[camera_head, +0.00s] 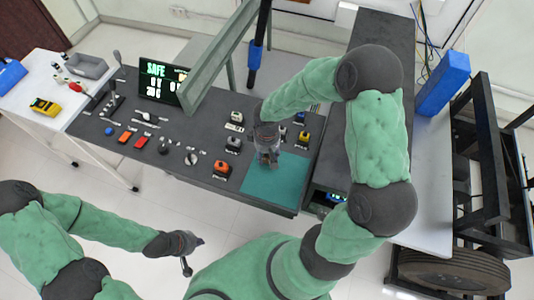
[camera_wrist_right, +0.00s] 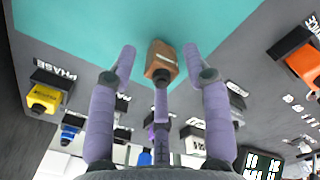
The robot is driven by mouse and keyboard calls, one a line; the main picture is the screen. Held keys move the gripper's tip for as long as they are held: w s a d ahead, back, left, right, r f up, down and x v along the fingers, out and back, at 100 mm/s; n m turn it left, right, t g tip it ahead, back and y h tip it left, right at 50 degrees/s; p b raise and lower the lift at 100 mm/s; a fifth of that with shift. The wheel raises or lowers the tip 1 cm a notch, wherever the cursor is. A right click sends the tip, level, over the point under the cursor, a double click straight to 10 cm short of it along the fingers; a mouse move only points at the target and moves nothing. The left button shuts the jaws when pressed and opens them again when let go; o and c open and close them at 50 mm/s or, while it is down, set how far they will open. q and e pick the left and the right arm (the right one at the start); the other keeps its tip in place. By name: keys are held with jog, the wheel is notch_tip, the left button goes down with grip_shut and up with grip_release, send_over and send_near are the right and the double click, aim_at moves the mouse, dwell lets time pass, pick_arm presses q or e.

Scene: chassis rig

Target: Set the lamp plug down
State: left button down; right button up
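The orange-brown block-shaped plug (camera_wrist_right: 161,62) shows in the right wrist view, between the fingertips of my right gripper (camera_wrist_right: 160,63). A gap shows on both sides, so the fingers are open around it and do not appear to touch it. In the head view my right gripper (camera_head: 268,160) is over the upper-left part of the mat (camera_head: 277,182) and largely hides the plug. My left gripper (camera_head: 195,256) is open and empty, off the table's front.
On the dark table, an orange-topped box (camera_head: 221,168) stands left of the mat, and other small labelled boxes stand behind it. A display reading SAFE (camera_head: 162,80) is at the back left. A green beam (camera_head: 222,55) rises over the table. The mat's front part is clear.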

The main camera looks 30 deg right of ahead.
jog(key=shift+r, duration=0.1)
jog(key=shift+r+p, duration=0.3)
jog(key=shift+r, duration=0.1)
notch_tip(320, 180, up, 11)
jog(key=p, duration=0.2)
jog(key=shift+r+p, duration=0.15)
jog(key=shift+p, duration=0.25)
